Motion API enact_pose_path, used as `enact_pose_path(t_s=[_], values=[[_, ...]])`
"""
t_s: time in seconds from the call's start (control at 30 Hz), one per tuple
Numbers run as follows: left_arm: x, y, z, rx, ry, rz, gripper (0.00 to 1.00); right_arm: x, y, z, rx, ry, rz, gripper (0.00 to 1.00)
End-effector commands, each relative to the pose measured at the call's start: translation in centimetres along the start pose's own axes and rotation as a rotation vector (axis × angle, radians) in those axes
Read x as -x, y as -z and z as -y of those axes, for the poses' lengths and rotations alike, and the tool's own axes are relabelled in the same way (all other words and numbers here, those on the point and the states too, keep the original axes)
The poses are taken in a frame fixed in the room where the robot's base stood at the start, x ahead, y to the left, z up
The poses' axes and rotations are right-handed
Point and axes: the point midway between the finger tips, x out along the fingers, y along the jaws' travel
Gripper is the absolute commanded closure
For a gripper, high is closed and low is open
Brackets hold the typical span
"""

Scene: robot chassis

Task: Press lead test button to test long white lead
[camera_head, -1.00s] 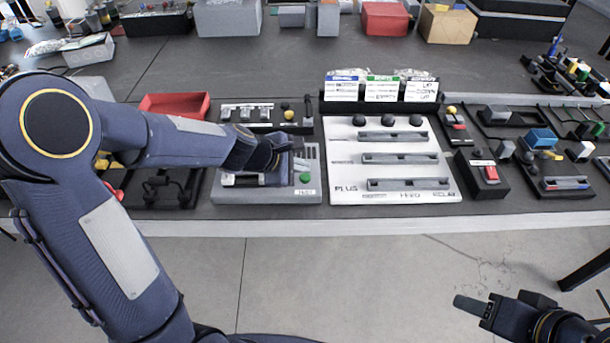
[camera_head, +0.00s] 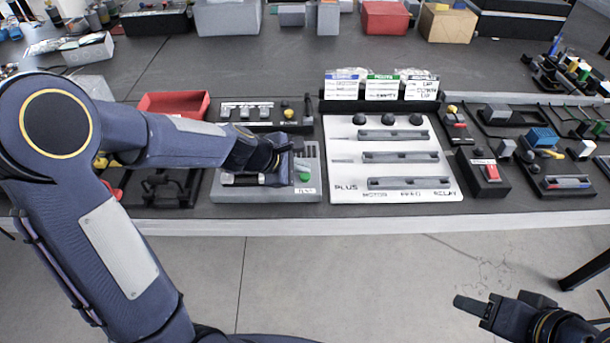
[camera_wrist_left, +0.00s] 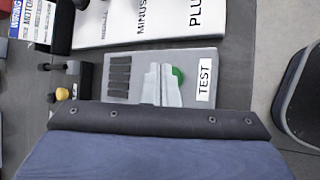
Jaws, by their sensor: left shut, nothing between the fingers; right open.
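The grey test box (camera_head: 225,196) sits near the table's front edge, with a label reading TEST in the left wrist view (camera_wrist_left: 204,80). Its green button (camera_head: 303,177) also shows in the left wrist view (camera_wrist_left: 178,75), partly covered by my left gripper. My left gripper (camera_head: 292,172) is shut and empty, its fingertips over the box right at the button; whether the button is pressed down I cannot tell. A pale white bar (camera_head: 242,180), possibly the long white lead, lies across the box's left part, partly hidden by my arm. My right gripper (camera_head: 478,307) is open, away from the table at lower right.
A white board (camera_head: 345,150) with slotted grey rails stands right of the box. A black block with a red switch (camera_head: 489,172) is further right. A red tray (camera_head: 174,103) and a rack with small white parts (camera_head: 245,112) lie behind. Floor in front is clear.

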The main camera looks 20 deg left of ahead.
Motion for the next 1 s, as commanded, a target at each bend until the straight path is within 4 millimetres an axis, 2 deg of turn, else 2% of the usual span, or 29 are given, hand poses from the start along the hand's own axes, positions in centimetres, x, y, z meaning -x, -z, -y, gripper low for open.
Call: enact_pose_path(t_s=[1.0], values=[[-0.70,0.52,0.52,0.000,0.000,0.000,1.00,-0.81,-0.41,-0.37,0.000,0.000,0.000,0.53]])
